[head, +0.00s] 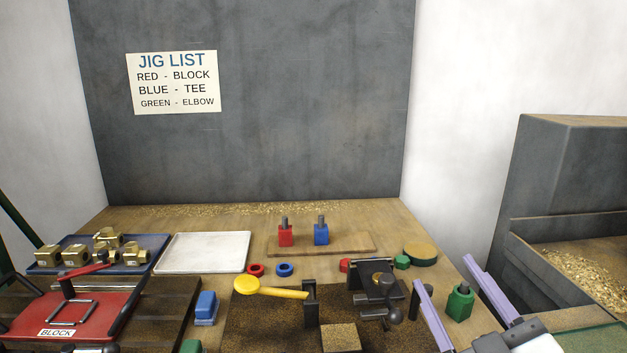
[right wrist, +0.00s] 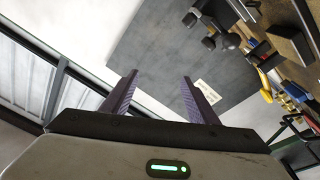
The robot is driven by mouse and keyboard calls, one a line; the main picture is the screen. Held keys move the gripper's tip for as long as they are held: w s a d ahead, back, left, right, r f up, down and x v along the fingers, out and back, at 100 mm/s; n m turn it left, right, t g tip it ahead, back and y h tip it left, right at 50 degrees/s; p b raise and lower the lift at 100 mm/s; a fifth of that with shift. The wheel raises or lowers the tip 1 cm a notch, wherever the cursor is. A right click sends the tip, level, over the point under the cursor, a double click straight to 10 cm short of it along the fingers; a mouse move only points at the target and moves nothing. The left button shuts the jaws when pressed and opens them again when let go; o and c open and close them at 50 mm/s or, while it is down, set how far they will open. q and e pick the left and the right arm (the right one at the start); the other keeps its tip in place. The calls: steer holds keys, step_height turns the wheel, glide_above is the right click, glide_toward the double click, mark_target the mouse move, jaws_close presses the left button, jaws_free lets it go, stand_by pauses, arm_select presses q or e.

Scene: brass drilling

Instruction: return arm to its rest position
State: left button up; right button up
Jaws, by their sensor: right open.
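My right gripper (head: 457,300) shows at the lower right of the head view, in front of the bench's right edge. Its two purple fingers are spread apart with nothing between them. In the right wrist view the same gripper (right wrist: 157,100) is open and empty, with the dark backboard and white sign beyond it. The green jig block (head: 460,302) shows between the fingers in the head view, but I cannot tell its distance from them. My left gripper is not seen in either view.
On the bench stand a red jig block (head: 285,234), a blue jig block (head: 321,233), a dark vise (head: 379,288) and a yellow-handled clamp (head: 270,290). A blue tray (head: 40,268) of brass fittings, a white tray (head: 204,252) and a red BLOCK fixture (head: 75,310) lie left. A chip bin (head: 520,235) stands right.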

steer(key=s+d+f+m+g+h, duration=0.1)
steer(key=s+d+f+m+g, duration=0.15)
steer(key=f, duration=0.35)
steer(key=s+d+f+m+g+h, duration=0.1)
steer(key=f+g+h, duration=0.15)
steer(key=f, duration=0.45)
steer(key=s+a+f+m+g+y, duration=0.1)
steer(key=s+f+m+g+y, duration=0.1)
steer(key=s+f+g, duration=1.4)
steer(key=a+f+t+y, duration=0.1)
steer(key=a+f+t, duration=0.1)
steer(key=f+t, duration=0.3)
steer(key=s+a+f+t+y, duration=0.1)
steer(key=a+f+t, duration=0.2)
steer(key=f, duration=0.6)
steer(key=shift+s+a+f+t, duration=0.2)
steer(key=shift+a+t, duration=0.1)
steer(key=shift+t, duration=0.7)
